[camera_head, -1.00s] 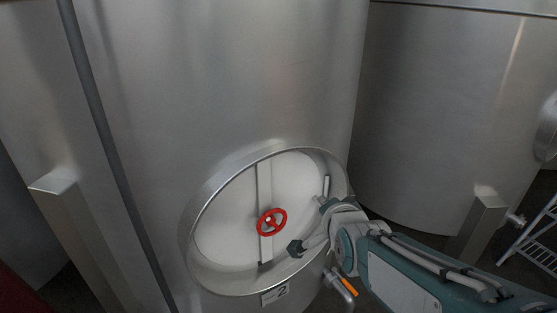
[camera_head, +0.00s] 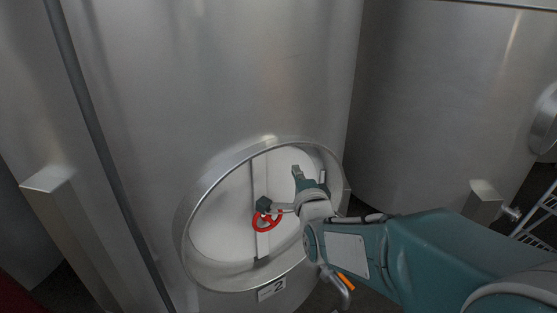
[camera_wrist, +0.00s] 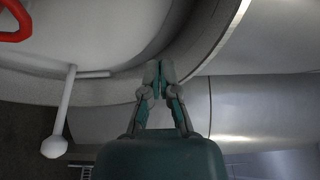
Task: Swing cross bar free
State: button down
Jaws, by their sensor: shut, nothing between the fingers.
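In the head view, the upright pale cross bar (camera_head: 262,245) spans the round white door (camera_head: 222,222) of the steel tank. The red handwheel (camera_head: 267,222) sits at the bar's middle, partly covered by my wrist parts. My gripper (camera_head: 297,170) is in front of the door's upper right part, right of the bar and apart from it in the picture. In the wrist view, the fingers of my gripper (camera_wrist: 160,75) are together with nothing between them. Part of the red handwheel (camera_wrist: 14,20) shows at the upper left; the cross bar cannot be made out there.
A raised metal rim (camera_head: 192,205) surrounds the door. A short upright handle (camera_head: 322,178) stands at the door's right side. In the wrist view, a pale rod with a rounded end (camera_wrist: 62,115) shows at left. A pipe with an orange part (camera_head: 345,282) is below the rim.

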aim_at(264, 158)
jog(key=w+a, duration=0.2)
jog(key=w, duration=0.8)
jog(key=s+a, duration=0.2)
jog(key=a, duration=0.1)
jog(key=shift+s+a, duration=0.2)
jog(key=shift+s, duration=0.05)
jog(key=shift+a, duration=0.1)
jog(key=shift+s+a+n, duration=0.55)
jog(key=shift+a+n, duration=0.15)
jog(key=shift+a, duration=0.15)
jog(key=s+a+f+n+t+y, duration=0.1)
jog(key=s+a+f+n+y, duration=0.1)
jog(key=a+n, duration=0.3)
jog(key=s+a+f+n+t+y, duration=0.1)
jog(key=s+a+f+n, duration=0.3)
jog(key=s+a+n, duration=0.1)
jog(key=shift+s+a+n+y, duration=0.2)
jog(key=shift+a+n+y, duration=0.2)
jog(key=shift+a+n, duration=0.6)
jog(key=shift+a+f, duration=0.15)
